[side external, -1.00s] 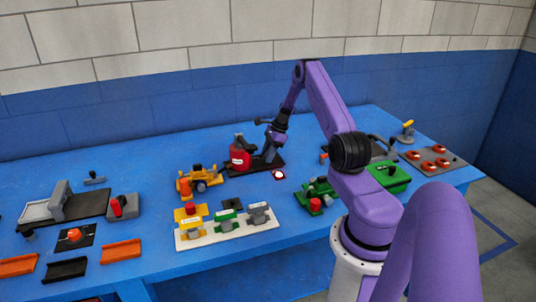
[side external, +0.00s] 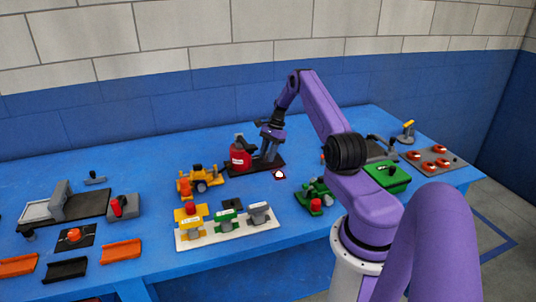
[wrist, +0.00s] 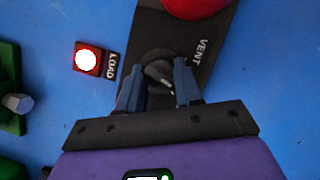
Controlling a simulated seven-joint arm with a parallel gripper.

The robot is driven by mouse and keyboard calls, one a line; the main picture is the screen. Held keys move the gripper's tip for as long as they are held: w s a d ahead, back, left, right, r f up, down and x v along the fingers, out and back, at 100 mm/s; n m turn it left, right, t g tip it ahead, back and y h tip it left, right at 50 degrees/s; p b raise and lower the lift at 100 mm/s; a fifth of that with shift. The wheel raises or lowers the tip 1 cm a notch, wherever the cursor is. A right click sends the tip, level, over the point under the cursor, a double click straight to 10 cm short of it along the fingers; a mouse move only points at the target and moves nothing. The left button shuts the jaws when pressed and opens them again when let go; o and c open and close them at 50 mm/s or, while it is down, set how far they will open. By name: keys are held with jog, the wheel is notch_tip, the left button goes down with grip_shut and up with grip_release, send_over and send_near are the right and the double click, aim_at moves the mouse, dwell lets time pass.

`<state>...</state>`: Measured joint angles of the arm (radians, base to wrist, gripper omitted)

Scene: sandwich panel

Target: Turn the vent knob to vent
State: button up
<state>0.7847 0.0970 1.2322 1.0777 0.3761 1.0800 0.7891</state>
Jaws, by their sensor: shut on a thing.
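The dark vent knob (wrist: 158,73) sits on a black base plate (wrist: 187,45), between my fingertips in the wrist view. Its grip bar lies tilted, with a small light mark at its lower right end. The white word VENT (wrist: 201,53) is on the plate to its right, and a LOAD label (wrist: 109,66) is to its left. My gripper (wrist: 159,93) is shut on the knob, one blue-grey finger on each side. In the side view my gripper (side external: 269,147) reaches down over the plate and the knob is hidden.
A red canister (side external: 240,156) stands on the plate just left of my gripper. A red-framed lamp (wrist: 87,58) glows whitish beside the LOAD label. A yellow machine (side external: 199,181) and a green fixture (side external: 314,193) stand nearby.

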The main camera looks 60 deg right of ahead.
jog(key=n+g, duration=0.1)
jog(key=n, duration=0.2)
jog(key=n+g, duration=0.1)
jog(key=n, duration=0.2)
jog(key=shift+w, duration=0.15)
jog(key=n+g, duration=0.1)
jog(key=n, duration=0.2)
jog(key=n+g+h, duration=0.1)
jog(key=n, duration=0.2)
jog(key=shift+w+r+n+g, duration=0.1)
jog(key=shift+w+n+g, duration=0.05)
jog(key=shift+n+g, duration=0.15)
jog(key=o, duration=1)
jog(key=shift+v, duration=1.35)
notch_tip(320, 180, up, 7)
jog(key=shift+r, duration=0.1)
